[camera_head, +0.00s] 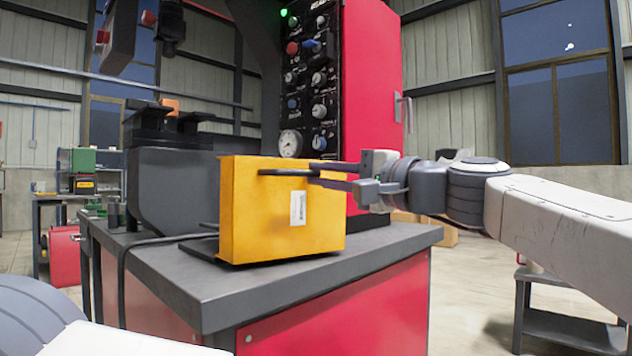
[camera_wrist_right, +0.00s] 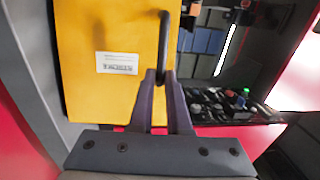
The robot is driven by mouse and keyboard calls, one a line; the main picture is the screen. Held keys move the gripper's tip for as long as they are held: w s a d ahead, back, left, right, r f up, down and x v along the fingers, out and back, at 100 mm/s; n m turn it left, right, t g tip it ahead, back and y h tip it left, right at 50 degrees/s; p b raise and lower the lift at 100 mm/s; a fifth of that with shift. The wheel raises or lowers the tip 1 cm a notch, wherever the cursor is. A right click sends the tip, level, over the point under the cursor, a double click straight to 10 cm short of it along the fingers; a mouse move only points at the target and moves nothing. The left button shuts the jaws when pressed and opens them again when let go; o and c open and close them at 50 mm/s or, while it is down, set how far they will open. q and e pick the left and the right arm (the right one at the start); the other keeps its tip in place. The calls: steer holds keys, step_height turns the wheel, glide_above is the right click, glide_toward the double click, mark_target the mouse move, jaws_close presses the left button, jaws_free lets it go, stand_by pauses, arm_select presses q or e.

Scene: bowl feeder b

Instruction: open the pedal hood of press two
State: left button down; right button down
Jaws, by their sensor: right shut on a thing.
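The pedal hood (camera_head: 268,225) is a yellow box with a white label, on the dark top of the press table. It also fills the upper left of the right wrist view (camera_wrist_right: 105,35). A black bar handle (camera_head: 283,172) is on its upper part and shows in the right wrist view (camera_wrist_right: 163,35). My right gripper (camera_head: 316,174) comes in from the right and is shut on this handle; its fingertips (camera_wrist_right: 160,77) meet the bar's end nearest the wrist camera. A dark flat plate (camera_head: 200,247) sticks out at the hood's left. My left gripper is out of view.
The press table (camera_head: 172,285) has a dark top and red sides. Behind the hood stand a dark press body (camera_head: 165,185) and a red cabinet (camera_head: 371,90) with a black control panel (camera_head: 308,75). A cable (camera_head: 135,250) runs over the table's left part. A low stand (camera_head: 560,325) is at the lower right.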

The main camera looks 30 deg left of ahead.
steer(key=shift+w+f, duration=0.2)
steer(key=shift+w, duration=0.05)
steer(key=c, duration=1)
jaws_free()
steer(key=shift+o, duration=0.6)
steer(key=shift+s, duration=0.1)
steer(key=s+d+f, duration=0.1)
steer(key=d, duration=0.9)
steer(key=shift+s+d, duration=0.15)
steer(key=shift+s, duration=0.15)
